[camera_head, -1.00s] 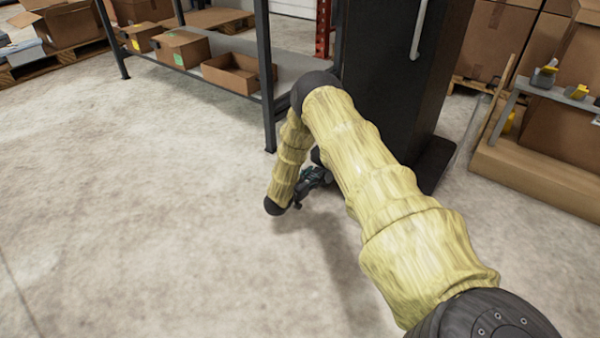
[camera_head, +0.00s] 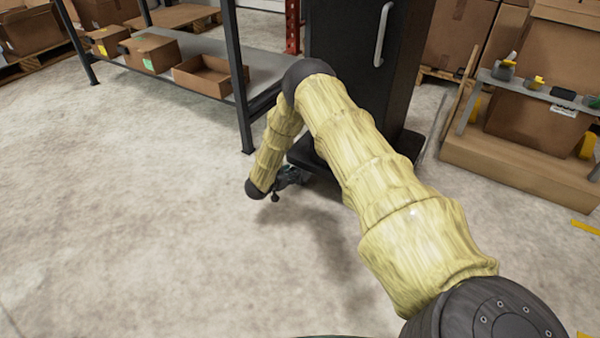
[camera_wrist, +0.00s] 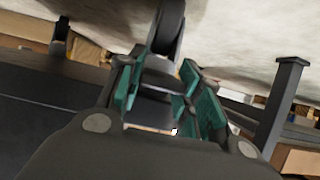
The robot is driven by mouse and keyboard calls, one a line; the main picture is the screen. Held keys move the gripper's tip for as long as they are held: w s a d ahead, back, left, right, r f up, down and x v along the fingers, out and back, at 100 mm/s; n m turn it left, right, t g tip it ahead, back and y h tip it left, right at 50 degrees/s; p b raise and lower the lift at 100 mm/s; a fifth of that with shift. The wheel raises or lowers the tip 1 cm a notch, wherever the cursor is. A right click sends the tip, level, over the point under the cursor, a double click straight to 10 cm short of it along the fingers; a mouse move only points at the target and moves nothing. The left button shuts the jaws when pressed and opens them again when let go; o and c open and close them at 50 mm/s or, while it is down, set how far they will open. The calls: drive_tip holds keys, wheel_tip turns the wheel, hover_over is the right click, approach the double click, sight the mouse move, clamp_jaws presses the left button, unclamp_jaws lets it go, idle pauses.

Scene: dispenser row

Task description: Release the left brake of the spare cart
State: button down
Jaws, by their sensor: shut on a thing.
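The spare cart (camera_head: 345,75) is a tall black cabinet with a light vertical handle (camera_head: 382,35), standing on a low dark base (camera_head: 410,148). My gripper (camera_head: 290,177) is low by the left front corner of this base, partly hidden by my arm. In the wrist view a dark caster wheel (camera_wrist: 168,28) shows just beyond my fingers. My gripper (camera_wrist: 165,90) has teal pads and is shut on a dark flat piece (camera_wrist: 158,78) beside the wheel, which looks like the brake lever. Whether the brake is up or down cannot be told. The right caster is hidden.
A grey shelf (camera_head: 255,62) with brown boxes stands close to the cart's left, its dark leg (camera_head: 240,95) near my gripper. A low bench (camera_head: 520,165) with cartons and small dispensers stands to the right. The floor (camera_head: 120,220) at front left is clear.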

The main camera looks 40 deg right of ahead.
drive_tip(key=shift+d, duration=0.1)
drive_tip(key=c, duration=1)
unclamp_jaws()
drive_tip(key=shift+o, duration=0.2)
drive_tip(key=v, duration=1.2)
drive_tip(key=shift+c, duration=0.4)
